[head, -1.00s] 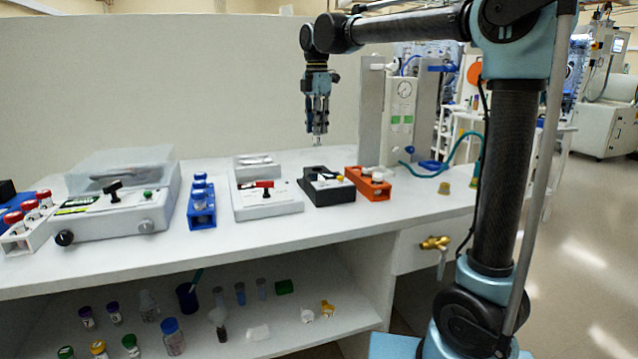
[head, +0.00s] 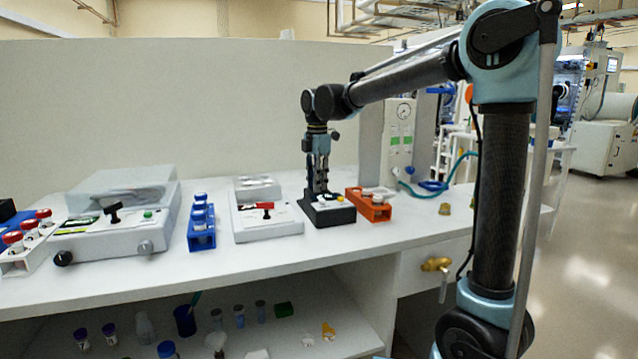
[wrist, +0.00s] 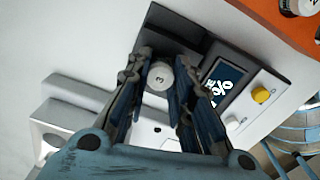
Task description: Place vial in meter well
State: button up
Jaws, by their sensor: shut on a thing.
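A vial with a white cap marked 3 (wrist: 160,76) sits between my fingertips in the wrist view. My gripper (wrist: 162,70) is shut on it. In the head view my gripper (head: 318,192) points straight down over the back left part of the dark meter (head: 332,214). The meter also shows in the wrist view, with a lit display (wrist: 222,84), a yellow button and a white button. The vial's cap is over the meter's dark well block (wrist: 175,32). The vial's lower part and the well are hidden, so I cannot tell how deep it is.
An orange rack (head: 368,206) stands close to the right of the meter. A white device with a red lever (head: 268,220) stands to its left. A blue rack of vials (head: 201,225) and a larger lidded device (head: 120,220) are farther left. A grey gauge panel (head: 400,145) rises behind.

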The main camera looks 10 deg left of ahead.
jog(key=o, duration=0.9)
jog(key=shift+f, duration=0.1)
jog(key=shift+o, duration=0.2)
notch_tip(320, 180, up, 12)
dwell(0.4)
